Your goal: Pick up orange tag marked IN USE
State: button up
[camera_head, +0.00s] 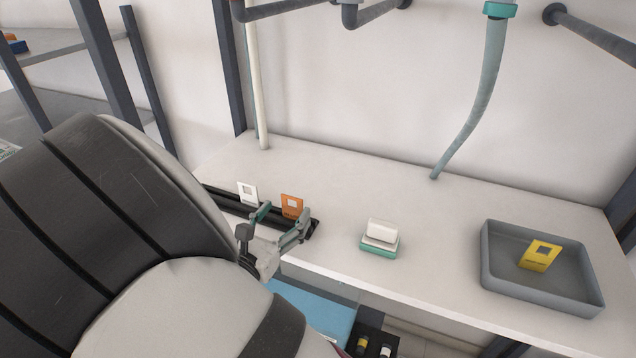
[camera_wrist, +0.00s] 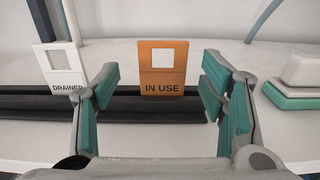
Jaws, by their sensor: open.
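The orange tag marked IN USE (camera_wrist: 162,70) stands upright in a black slotted rail, centred between my open fingers in the wrist view. It also shows in the head view (camera_head: 292,205), just behind the fingertips. My gripper (camera_head: 281,217) is open and empty, with teal-padded fingers; it also shows in the wrist view (camera_wrist: 160,100). The fingers are spread to either side of the tag, and I cannot tell whether their tips reach past it. The tag has a square window near its top.
A white tag marked DRAINED or similar (camera_wrist: 60,70) stands left in the same black rail (camera_head: 228,204). A white block on a teal base (camera_head: 380,238) sits to the right. A grey tray (camera_head: 490,265) holds a yellow tag (camera_head: 540,256). A hose (camera_head: 480,100) hangs behind. The white shelf between them is clear.

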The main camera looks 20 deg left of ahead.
aim_at(293, 210)
jog(key=w, duration=0.3)
jog(key=shift+w+d, duration=0.3)
jog(key=shift+w, duration=0.1)
jog(key=shift+f, duration=0.1)
jog(key=shift+c, duration=0.6)
jog(key=c, duration=0.8)
jog(key=shift+c, duration=0.3)
